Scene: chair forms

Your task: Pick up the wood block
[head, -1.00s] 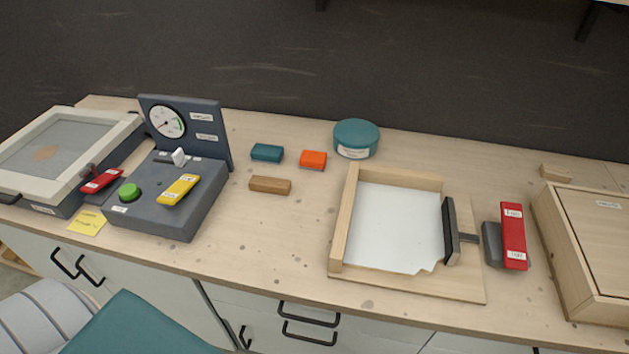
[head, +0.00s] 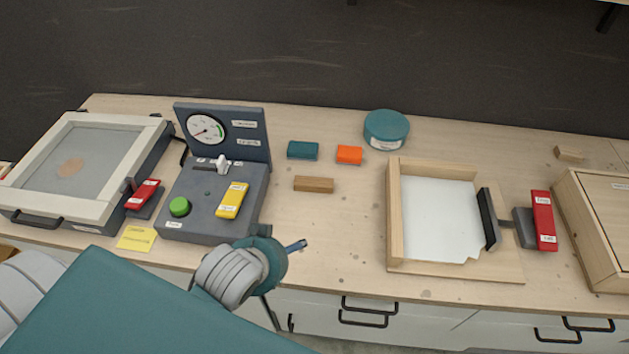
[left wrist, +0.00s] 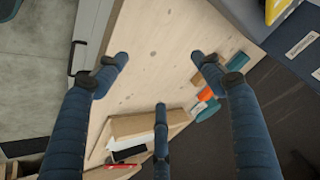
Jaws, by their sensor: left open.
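The wood block (head: 314,184) is a small brown bar lying on the wooden worktop, in front of a teal block (head: 303,150) and an orange block (head: 349,155). The wood block (left wrist: 197,79) is partly hidden there behind the right finger. My right gripper is not in view.
A grey gauge box (head: 210,203) with a green button and yellow lever stands left of the block. A round teal tin (head: 386,129) stands behind right, and a wooden frame tray (head: 395,215) stands to the right. The worktop in front of the block is clear.

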